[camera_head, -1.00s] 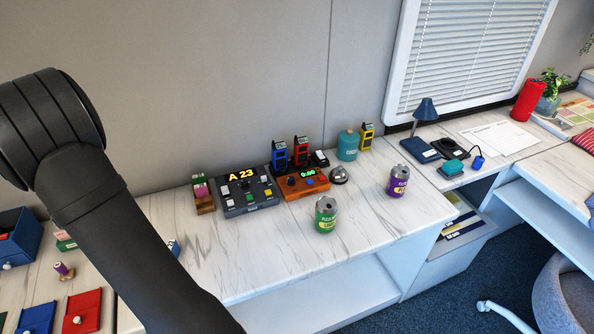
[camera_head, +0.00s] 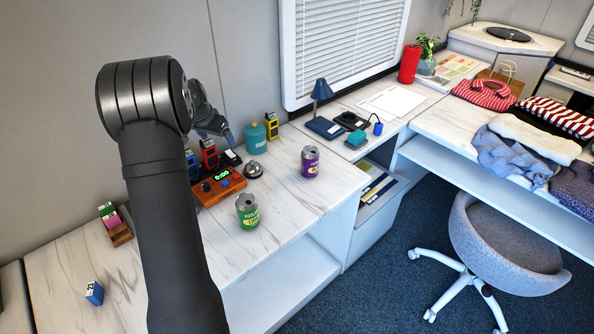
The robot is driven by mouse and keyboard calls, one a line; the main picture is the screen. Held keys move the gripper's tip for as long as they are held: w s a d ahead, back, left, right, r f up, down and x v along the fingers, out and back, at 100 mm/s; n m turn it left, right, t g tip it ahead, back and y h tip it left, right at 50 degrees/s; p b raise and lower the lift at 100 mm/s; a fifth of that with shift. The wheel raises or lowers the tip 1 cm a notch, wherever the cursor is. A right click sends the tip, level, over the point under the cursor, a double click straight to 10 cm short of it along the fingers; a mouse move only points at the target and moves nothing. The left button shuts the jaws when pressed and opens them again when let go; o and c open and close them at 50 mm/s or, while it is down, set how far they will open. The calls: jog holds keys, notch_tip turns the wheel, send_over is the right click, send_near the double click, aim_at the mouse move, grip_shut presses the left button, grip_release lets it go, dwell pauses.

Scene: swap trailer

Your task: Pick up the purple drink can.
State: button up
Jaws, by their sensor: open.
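The purple drink can (camera_head: 310,162) stands upright on the white marble-look counter, near its right end. Nothing touches it. My gripper (camera_head: 226,134) shows partly behind my dark arm, left of the purple can and over the back of the counter. It is open, apart from the can, and small in the view. A green drink can (camera_head: 247,211) stands upright left of the purple can and nearer the front edge.
A silver bell (camera_head: 254,170), a teal canister (camera_head: 255,137) and a yellow handheld device (camera_head: 272,126) stand behind the cans. An orange timer box (camera_head: 219,187) lies left. A blue lamp (camera_head: 321,93) stands on the farther counter. The counter around the purple can is clear.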

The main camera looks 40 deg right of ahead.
aim_at(307, 152)
jog(key=s+d+r+m+g, duration=0.25)
jog(key=s+d+m, duration=0.35)
jog(key=s+d, duration=1.2)
jog(key=shift+h, duration=0.3)
jog(key=x, duration=0.4)
jog(key=w+x, duration=0.1)
jog(key=x, duration=0.3)
jog(key=d+x, duration=0.1)
jog(key=x, duration=0.3)
jog(key=shift+w+d+r, duration=0.1)
jog(key=shift+w+r, duration=0.2)
jog(key=shift+w, duration=0.05)
jog(key=shift+x, duration=3.15)
jog(key=shift+d+r, duration=0.15)
jog(key=c, duration=1.3)
jog(key=shift+o, duration=0.2)
